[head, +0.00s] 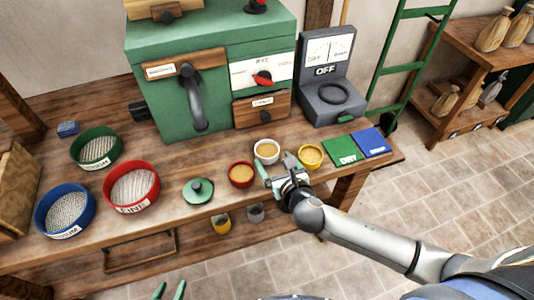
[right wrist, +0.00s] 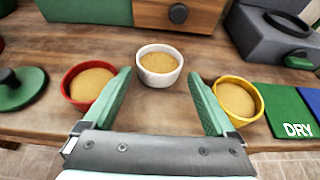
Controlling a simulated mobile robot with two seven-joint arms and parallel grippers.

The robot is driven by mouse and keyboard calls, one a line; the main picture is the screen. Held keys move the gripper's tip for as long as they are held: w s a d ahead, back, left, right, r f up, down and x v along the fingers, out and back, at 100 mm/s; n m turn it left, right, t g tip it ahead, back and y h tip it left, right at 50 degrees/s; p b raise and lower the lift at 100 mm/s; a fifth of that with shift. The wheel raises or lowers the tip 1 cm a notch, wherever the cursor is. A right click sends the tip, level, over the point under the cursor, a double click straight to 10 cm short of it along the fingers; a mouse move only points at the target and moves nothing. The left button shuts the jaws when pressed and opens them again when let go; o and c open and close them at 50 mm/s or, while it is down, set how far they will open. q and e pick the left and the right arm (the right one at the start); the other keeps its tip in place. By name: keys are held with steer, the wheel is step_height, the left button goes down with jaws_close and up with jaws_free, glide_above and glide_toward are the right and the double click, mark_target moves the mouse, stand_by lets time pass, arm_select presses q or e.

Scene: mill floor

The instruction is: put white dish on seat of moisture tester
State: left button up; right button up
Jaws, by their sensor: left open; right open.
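The white dish (head: 267,152) holds tan grain or meal and stands on the bench, also in the right wrist view (right wrist: 160,66). My right gripper (head: 276,166) is open and empty, just in front of the dish. In the right wrist view its green fingers (right wrist: 160,78) are spread, with the dish beyond and between the tips. My left gripper (head: 169,291) is open and empty at the bottom edge.
A red dish (head: 241,175) and a yellow dish (head: 310,156) flank the white one. A green lid (head: 198,190) lies left. A green DRY mat (head: 342,150) and blue mat (head: 371,142) lie right. Sieves (head: 131,187) and the green mill (head: 170,100) occupy the left and back.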

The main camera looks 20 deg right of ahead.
mark_target(263, 145)
steer(key=x, duration=0.5)
steer(key=shift+a+b, duration=0.1)
steer(key=shift+b, duration=0.25)
steer(key=shift+r, duration=0.1)
steer(key=c, duration=1.2)
